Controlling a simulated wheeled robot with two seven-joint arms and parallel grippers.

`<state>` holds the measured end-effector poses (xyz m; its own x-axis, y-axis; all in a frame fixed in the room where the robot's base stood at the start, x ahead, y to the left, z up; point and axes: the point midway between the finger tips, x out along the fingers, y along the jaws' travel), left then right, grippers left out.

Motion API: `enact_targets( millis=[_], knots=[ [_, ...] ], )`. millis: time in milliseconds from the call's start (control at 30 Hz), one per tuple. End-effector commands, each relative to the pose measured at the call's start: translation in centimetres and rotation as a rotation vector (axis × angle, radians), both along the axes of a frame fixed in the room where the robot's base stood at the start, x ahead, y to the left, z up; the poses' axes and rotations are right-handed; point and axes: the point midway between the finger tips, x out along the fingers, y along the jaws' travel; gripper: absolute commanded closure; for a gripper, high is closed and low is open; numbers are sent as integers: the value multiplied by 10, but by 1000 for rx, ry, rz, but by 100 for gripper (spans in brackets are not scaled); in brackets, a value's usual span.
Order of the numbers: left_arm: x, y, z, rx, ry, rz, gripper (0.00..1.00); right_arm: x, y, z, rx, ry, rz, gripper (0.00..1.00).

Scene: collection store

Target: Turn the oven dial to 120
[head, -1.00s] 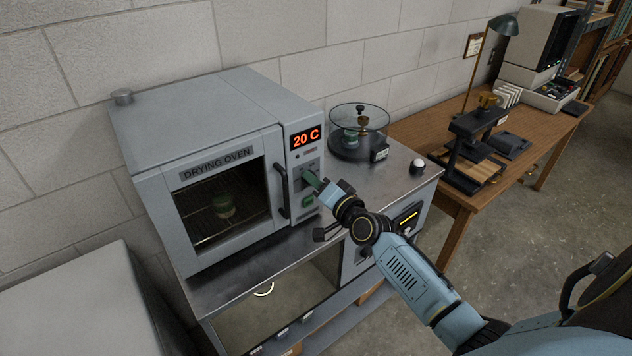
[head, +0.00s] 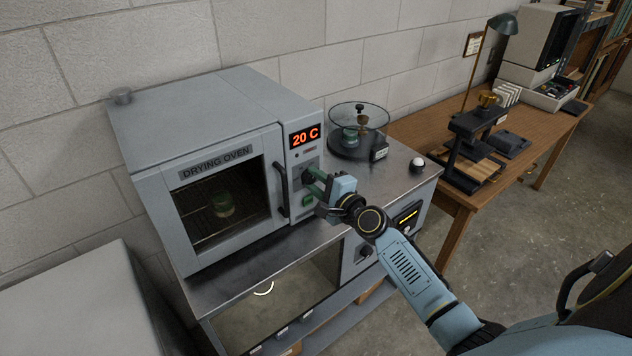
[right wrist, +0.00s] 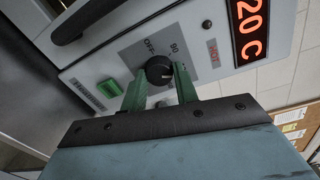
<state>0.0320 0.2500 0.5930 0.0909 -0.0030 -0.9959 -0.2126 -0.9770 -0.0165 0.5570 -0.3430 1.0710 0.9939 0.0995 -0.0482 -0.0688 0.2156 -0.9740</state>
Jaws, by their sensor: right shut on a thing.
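The drying oven (head: 150,190) stands on a steel bench. Its red display (head: 304,136) reads 20 C. In the head view the dial is mostly hidden by my right gripper (head: 314,180). The green fingers of my right gripper (right wrist: 160,78) sit one on each side of the dial and are shut on it. My left gripper is not in view.
The oven's dark door handle (head: 281,190) is just left of the dial. A green switch (right wrist: 109,88) is close by. A glass desiccator (head: 358,130) stands right of the oven on the bench top (head: 405,168). A wooden table (head: 420,128) is further right.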

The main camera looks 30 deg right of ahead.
Motion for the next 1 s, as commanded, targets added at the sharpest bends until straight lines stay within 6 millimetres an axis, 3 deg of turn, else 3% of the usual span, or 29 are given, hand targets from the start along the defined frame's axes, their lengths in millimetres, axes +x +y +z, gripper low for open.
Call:
enact_targets(
  millis=[767,800,933,1000],
  knots=[
    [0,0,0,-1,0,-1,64,0,0,-1,107,10,1,93],
    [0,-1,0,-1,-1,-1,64,0,0,-1,106,10,1,68],
    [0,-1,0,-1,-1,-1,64,0,0,-1,106,9,1,51],
    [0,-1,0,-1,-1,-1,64,0,0,-1,106,9,1,49]
  ],
)
